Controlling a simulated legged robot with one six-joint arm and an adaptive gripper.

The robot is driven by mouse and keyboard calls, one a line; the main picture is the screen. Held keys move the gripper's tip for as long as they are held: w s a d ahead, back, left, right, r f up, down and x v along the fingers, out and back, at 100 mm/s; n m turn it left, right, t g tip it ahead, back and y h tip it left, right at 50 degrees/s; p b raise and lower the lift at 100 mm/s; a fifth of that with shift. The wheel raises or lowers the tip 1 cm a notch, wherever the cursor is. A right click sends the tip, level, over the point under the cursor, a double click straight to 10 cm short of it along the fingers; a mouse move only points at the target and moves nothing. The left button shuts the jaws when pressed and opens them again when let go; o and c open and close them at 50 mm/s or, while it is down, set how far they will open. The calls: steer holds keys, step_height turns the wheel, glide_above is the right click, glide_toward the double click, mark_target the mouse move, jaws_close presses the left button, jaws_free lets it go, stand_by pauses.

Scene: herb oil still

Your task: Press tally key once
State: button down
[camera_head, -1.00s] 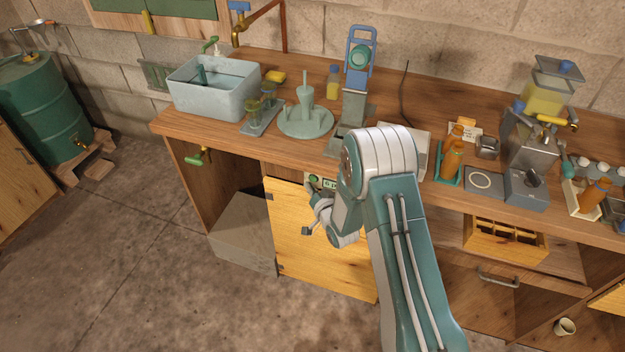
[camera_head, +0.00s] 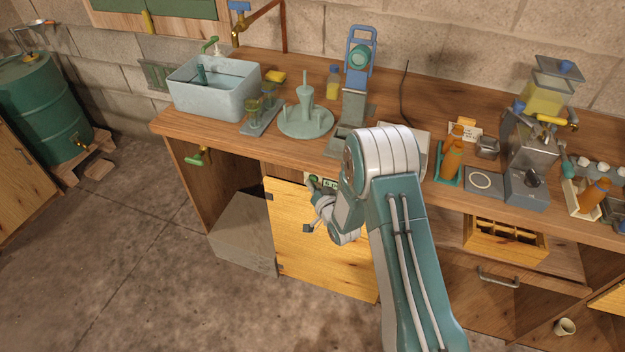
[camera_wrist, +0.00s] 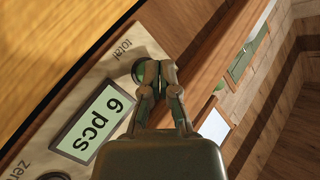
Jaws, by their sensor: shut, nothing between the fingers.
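The tally counter shows in the wrist view as a pale panel with a lit display (camera_wrist: 92,123) reading "6 pcs". A round green key (camera_wrist: 140,70) lies under the word "total", partly covered by my fingertips. A dark key (camera_wrist: 53,177) by the word "zero" is cut off at the bottom edge. My gripper (camera_wrist: 160,72) is shut and empty, its tips right at the green key; I cannot tell whether they touch it. In the head view the counter (camera_head: 328,183) sits at the bench's front edge, mostly hidden by my arm, with my gripper (camera_head: 316,188) beside it.
A yellow wooden door (camera_head: 305,245) hangs below the counter. The wooden bench (camera_head: 225,142) carries a basin (camera_head: 215,90), a green stand (camera_head: 305,122) and bottles (camera_head: 452,160).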

steer(key=shift+w+d, duration=0.15)
steer(key=shift+w, duration=0.2)
stand_by(0.4)
stand_by(0.3)
steer(key=shift+s+a, duration=0.3)
steer(key=shift+s, duration=0.45)
steer(key=s, duration=0.1)
steer(key=s+a, duration=0.1)
steer(key=s, duration=0.2)
steer(key=shift+s+a, duration=0.35)
stand_by(0.5)
